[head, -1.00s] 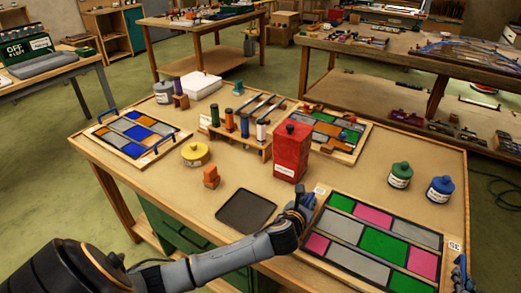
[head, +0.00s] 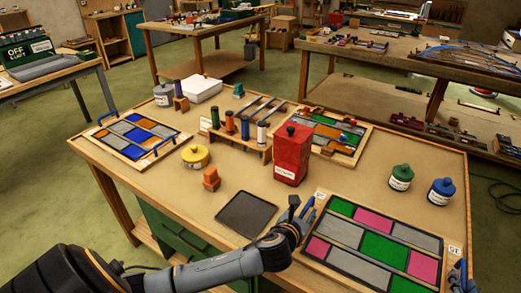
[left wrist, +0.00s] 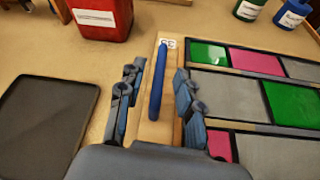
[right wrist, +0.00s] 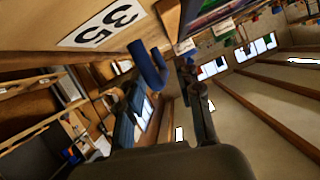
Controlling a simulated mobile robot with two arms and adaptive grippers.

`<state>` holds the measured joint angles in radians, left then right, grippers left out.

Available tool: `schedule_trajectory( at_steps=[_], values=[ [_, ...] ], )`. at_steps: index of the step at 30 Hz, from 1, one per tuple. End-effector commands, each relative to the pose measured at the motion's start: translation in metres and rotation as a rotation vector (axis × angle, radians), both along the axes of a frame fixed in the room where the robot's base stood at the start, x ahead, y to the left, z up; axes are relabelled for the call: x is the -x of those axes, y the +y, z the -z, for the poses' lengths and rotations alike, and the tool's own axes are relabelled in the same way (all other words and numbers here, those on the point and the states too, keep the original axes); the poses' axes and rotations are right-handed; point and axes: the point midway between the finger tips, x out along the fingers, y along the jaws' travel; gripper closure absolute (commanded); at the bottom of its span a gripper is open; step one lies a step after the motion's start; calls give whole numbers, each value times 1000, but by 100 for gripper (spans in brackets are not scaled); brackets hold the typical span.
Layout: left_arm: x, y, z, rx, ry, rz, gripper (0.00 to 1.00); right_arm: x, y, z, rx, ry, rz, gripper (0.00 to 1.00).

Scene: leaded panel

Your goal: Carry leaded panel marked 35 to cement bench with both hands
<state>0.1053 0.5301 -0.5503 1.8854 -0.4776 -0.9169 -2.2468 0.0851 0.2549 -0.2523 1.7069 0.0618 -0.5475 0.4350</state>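The leaded panel marked 35 (head: 372,240), with green, pink and grey panes in a wooden frame, lies flat at the table's front right. A 35 label (head: 454,249) is on its right rim. My left gripper (head: 296,213) is at the panel's left edge. In the left wrist view its open fingers stand on either side of the blue handle (left wrist: 158,80), with gaps. My right gripper (head: 459,277) is at the right edge, partly cut off. In the right wrist view its fingers are apart, with a blue handle (right wrist: 147,68) just beyond them. The cement bench cannot be identified for certain.
A red canister (head: 292,155), a black tray (head: 246,214) and an orange block (head: 211,179) stand left of the panel. Green (head: 400,177) and blue (head: 441,191) jars stand behind it. Two other panels lie further back. Green floor separates the tables.

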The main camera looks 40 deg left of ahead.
Motion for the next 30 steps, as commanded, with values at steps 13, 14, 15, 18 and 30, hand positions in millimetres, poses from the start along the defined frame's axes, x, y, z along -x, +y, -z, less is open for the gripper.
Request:
schedule_trajectory(
  at_steps=[13,14,15,18,30],
  values=[
    [66,-10,-27,-2,-1,0,65,0,0,0,0,0,0,65],
    [68,-11,-28,-3,0,-1,65,0,0,0,0,0,0,65],
    [69,-11,-28,-2,0,-1,65,2,0,0,0,0,0,65],
    [70,-11,-29,-2,-1,-1,65,8,-1,-3,0,0,-1,65],
    [70,-11,-29,-2,-1,-1,65,77,-12,-30,0,1,0,65]
  ],
)
